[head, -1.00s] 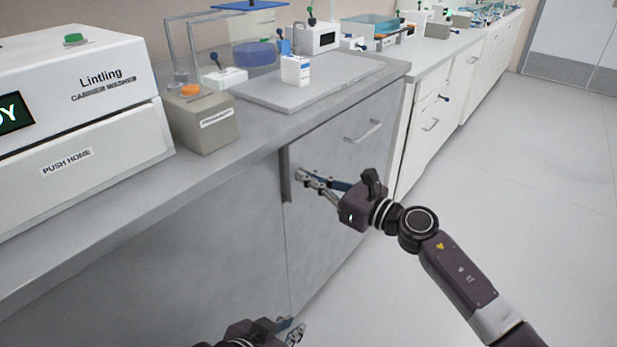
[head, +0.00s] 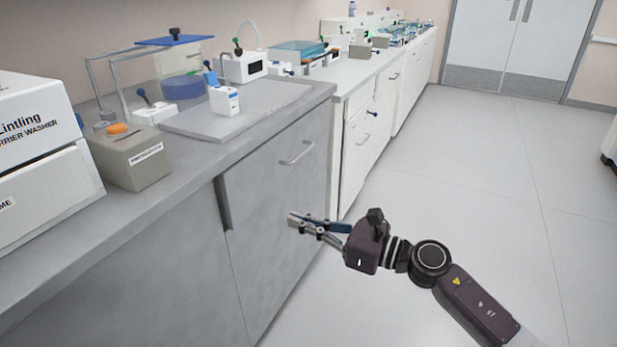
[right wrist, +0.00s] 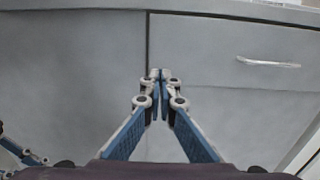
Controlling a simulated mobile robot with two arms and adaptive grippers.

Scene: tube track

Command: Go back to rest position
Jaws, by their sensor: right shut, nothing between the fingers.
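My right gripper (head: 294,221) is shut and empty in the head view. It hangs in front of the grey cabinet (head: 275,200), below and to the right of the counter edge. In the right wrist view its fingertips (right wrist: 157,74) meet, with the cabinet front behind them. My left gripper (right wrist: 24,155) shows only in part at the left edge of the right wrist view. Its fingertips are not clear there. It is outside the head view.
The counter (head: 150,205) on the left carries a white washer (head: 35,125), a beige box with an orange button (head: 130,160) and a small white bottle (head: 225,100). A drawer handle (head: 297,153) sticks out of the cabinet. The floor (head: 480,190) on the right is clear up to the doors (head: 510,50).

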